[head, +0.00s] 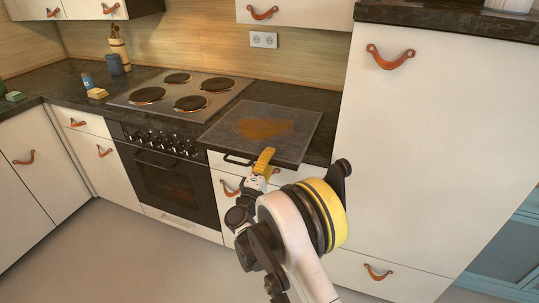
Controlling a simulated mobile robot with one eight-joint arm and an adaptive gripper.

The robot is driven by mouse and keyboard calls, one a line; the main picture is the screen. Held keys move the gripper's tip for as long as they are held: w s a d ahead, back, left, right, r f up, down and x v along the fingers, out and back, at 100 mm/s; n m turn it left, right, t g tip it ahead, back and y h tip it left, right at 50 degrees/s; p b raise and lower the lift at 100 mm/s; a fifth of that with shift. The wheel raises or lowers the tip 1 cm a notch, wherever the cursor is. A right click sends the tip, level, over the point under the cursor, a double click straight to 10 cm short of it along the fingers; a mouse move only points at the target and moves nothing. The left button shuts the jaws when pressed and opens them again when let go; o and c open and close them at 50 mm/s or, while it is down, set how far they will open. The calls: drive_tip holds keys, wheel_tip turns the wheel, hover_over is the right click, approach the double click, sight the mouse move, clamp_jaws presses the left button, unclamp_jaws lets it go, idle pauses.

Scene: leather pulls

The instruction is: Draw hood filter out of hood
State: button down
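A flat, dark grey square panel with a brown greasy stain (262,122), which looks like the hood filter, is over the worktop to the right of the hob. A dark bar handle (238,161) is on its front edge. My gripper (264,160), with yellow fingers, is at the panel's front edge, just right of the handle. Its fingers are seen from behind, so I cannot tell whether they are open or shut, or whether they grip the panel. Whether the panel lies flat on the worktop or is held just above it is unclear. No hood shows in view.
A hob with several round plates (182,92) and an oven (160,170) are left of the panel. A tall white cabinet (425,130) with leather pulls stands close on the right. A utensil holder (119,50), a blue cup (114,64) and small items stand at the back left.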

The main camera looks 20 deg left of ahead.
drive_tip(key=c, duration=1.5)
unclamp_jaws()
drive_tip(key=s+a, duration=0.1)
drive_tip(key=s, duration=1.1)
drive_tip(key=shift+s, duration=0.1)
